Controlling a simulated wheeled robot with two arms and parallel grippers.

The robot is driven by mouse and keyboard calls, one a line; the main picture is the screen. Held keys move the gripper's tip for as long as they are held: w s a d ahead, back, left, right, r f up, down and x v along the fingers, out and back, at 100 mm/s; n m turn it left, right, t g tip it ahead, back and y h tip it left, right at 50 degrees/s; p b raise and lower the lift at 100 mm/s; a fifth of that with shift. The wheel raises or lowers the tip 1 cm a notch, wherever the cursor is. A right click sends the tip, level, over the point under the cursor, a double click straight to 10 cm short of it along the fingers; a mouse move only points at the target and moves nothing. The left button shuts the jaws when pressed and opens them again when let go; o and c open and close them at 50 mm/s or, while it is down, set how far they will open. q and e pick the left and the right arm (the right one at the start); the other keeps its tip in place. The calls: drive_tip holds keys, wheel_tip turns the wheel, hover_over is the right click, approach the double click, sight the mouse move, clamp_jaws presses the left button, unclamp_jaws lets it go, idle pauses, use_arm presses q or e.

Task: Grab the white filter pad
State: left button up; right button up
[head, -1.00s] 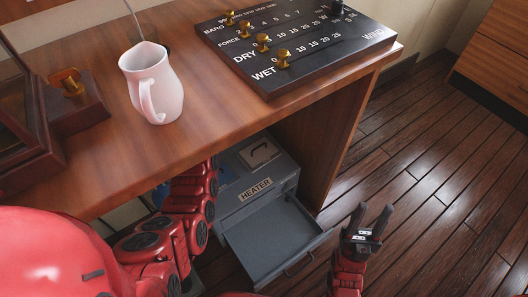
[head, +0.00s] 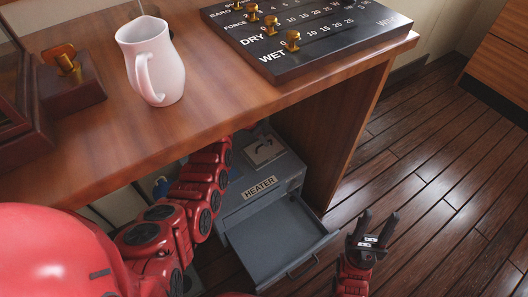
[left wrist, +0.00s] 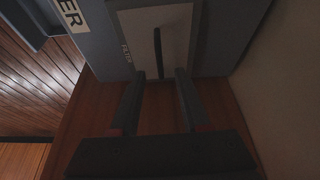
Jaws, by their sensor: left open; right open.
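The white filter pad shows as a pale square panel (left wrist: 138,32) with a thin dark bar or slot, in the left wrist view, set in the grey heater next to the word FILTER. In the head view the pale panel (head: 258,153) is on the heater's top, in shade under the desk. My left gripper (left wrist: 159,74) is open and empty, its two fingers pointing at the pad's near edge; contact cannot be told. In the head view the desk hides it. My right gripper (head: 378,219) is open and empty above the floor, right of the heater.
The grey heater (head: 228,195) has its front drawer (head: 282,240) pulled out. The wooden desk (head: 215,95) overhangs it, with a side panel (head: 335,140) on the right. A white pitcher (head: 165,65) and a black lettered board (head: 330,50) are on the desk. The floor at right is clear.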

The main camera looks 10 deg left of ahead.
sight(264, 148)
use_arm(q)
drive_tip(key=b+x, duration=0.2)
drive_tip(key=x, duration=0.1)
drive_tip(key=shift+s+a+f, duration=0.1)
drive_tip(key=shift+f, duration=0.3)
drive_tip(key=shift+w+d+f, duration=0.2)
drive_tip(key=shift+w+f, duration=0.05)
drive_tip(key=shift+f, duration=0.25)
drive_tip(key=shift+c, duration=0.2)
clamp_jaws()
idle(0.5)
